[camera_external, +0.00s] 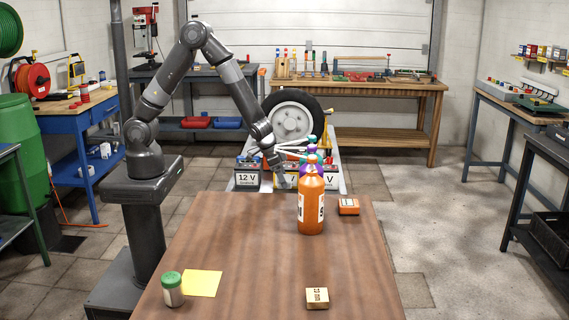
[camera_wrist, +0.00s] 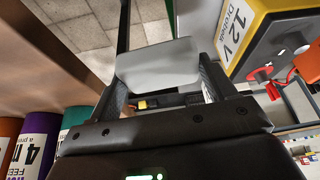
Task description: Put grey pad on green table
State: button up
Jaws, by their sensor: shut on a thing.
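The grey pad (camera_wrist: 158,63) is a flat, pale, rounded rectangle between the two fingers in the wrist view. My gripper (camera_wrist: 163,84) is shut on it. In the external view my gripper (camera_external: 279,170) hangs past the far edge of the brown wooden table, beside the batteries and left of the bottles. The pad is too small to make out surely there. A table with a greenish frame (camera_external: 18,160) is cut off at the left edge. I cannot tell whether it is the green table.
An orange bottle (camera_external: 311,207) and others behind it stand at the wooden table's far side (camera_external: 250,250). A 12 V battery (camera_wrist: 262,38) is close on the right in the wrist view. A green-capped jar (camera_external: 173,290), yellow sheet (camera_external: 202,283) and small wooden block (camera_external: 317,298) lie nearer.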

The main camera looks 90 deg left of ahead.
jog(key=s+f+m, duration=0.1)
jog(key=s+f, duration=0.3)
jog(key=s, duration=0.1)
jog(key=shift+s+a, duration=0.15)
jog(key=shift+s, duration=0.05)
